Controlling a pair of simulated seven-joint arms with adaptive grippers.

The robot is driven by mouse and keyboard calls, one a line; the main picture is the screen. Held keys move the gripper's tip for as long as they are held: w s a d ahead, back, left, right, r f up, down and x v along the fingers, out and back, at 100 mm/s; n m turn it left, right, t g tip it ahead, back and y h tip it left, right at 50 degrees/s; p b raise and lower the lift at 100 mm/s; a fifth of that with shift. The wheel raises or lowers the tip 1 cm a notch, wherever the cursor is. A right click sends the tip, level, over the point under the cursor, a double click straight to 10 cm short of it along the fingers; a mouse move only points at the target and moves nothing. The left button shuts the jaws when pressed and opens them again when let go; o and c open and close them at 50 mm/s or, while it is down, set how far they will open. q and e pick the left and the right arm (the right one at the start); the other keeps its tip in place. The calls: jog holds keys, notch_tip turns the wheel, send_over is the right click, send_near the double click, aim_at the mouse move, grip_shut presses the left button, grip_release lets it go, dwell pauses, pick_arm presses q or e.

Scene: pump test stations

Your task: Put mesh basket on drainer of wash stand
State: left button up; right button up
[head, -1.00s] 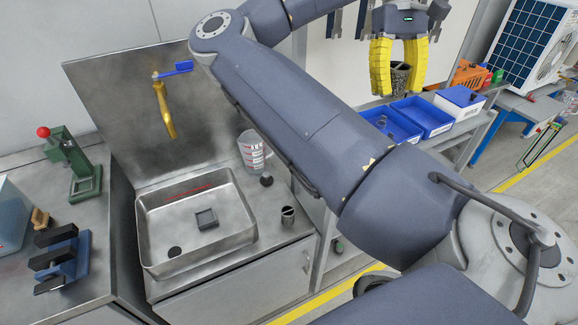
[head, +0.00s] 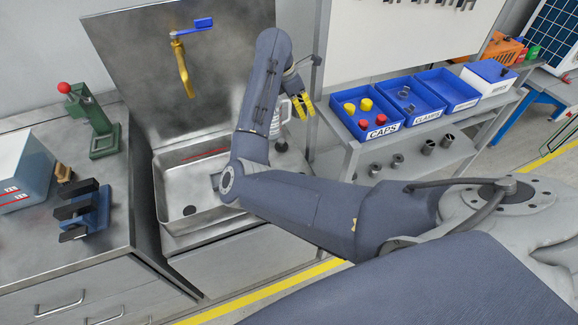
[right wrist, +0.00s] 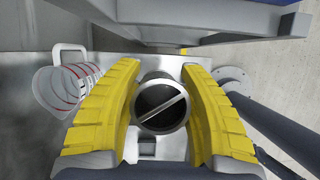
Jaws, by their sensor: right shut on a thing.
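My right gripper (head: 304,98) shows small in the head view, above the right side of the wash stand (head: 205,248), beside the clear jug (head: 283,112). In the right wrist view its yellow fingers (right wrist: 160,112) are shut on the mesh basket (right wrist: 160,104), a round grey cup with a dark inside and a bar across its mouth. The basket is hidden in the head view. The metal drainer (head: 293,161) lies right of the sink basin, mostly hidden by my right arm. Whether the basket touches it cannot be told. My left gripper is out of view.
The jug shows left of the fingers in the right wrist view (right wrist: 68,84). A brass tap with blue lever (head: 184,68) stands behind the basin. A shelf with blue trays (head: 378,114) stands to the right. The left bench holds a green press (head: 104,135).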

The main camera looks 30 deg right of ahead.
jog(key=n, duration=0.2)
send_over(294, 164)
notch_tip(294, 164, down, 5)
jog(key=shift+t, duration=0.3)
jog(key=f, duration=1.3)
jog(key=a+f, duration=0.1)
jog(key=f, duration=0.5)
jog(key=shift+w+f, duration=0.1)
jog(key=shift+f, duration=0.15)
jog(key=shift+f, duration=0.15)
jog(key=o, duration=1.1)
jog(key=shift+o, duration=0.2)
jog(key=shift+v, duration=3.9)
